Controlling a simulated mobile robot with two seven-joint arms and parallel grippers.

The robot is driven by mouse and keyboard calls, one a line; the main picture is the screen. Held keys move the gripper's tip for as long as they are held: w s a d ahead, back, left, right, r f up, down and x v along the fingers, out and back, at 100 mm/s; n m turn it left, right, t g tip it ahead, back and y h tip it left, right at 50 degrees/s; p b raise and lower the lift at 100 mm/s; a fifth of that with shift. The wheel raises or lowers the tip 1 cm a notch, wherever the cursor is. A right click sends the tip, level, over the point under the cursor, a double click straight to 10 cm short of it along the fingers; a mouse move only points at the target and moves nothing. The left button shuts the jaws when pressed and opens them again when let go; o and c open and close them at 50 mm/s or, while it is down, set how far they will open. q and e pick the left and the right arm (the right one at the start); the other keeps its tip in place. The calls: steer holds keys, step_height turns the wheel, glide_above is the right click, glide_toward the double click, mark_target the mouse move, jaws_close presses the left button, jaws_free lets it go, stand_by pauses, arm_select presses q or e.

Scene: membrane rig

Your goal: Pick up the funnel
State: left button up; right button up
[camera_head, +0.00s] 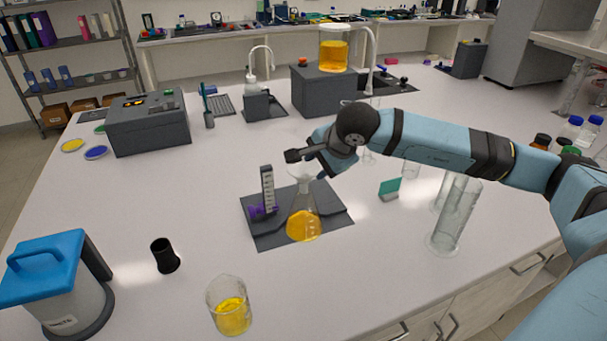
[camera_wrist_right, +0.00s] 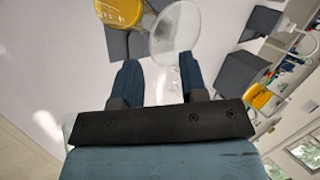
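The clear funnel (camera_head: 303,172) sits in the mouth of a conical flask (camera_head: 303,222) holding orange-yellow liquid. In the right wrist view the funnel's pale round rim (camera_wrist_right: 176,32) lies just beyond the fingertips, with the flask's yellow liquid (camera_wrist_right: 120,11) behind it. My right gripper (camera_head: 320,170) is at the funnel's right side, close to its rim. In the wrist view its two blue fingers (camera_wrist_right: 158,68) are spread, with nothing held between them. My wrist hides part of the funnel's surroundings in the head view. My left gripper is not in view.
The flask stands on a dark grey mat (camera_head: 268,240) beside an upright scale block (camera_head: 267,188). A yellow-filled beaker (camera_head: 229,308) and a black cup (camera_head: 165,256) stand in front. Tall glass cylinders (camera_head: 453,215) stand right. The bench left of the mat is mostly clear.

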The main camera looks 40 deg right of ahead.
mark_target(304, 180)
steer(key=shift+d+p+x, duration=0.15)
steer(key=shift+p+x, duration=0.3)
steer(key=shift+x, duration=1)
steer(key=shift+d+p+x, duration=0.15)
steer(key=shift+p+x, duration=0.3)
steer(key=shift+x, duration=1.05)
steer(key=shift+s, duration=0.2)
jaws_close()
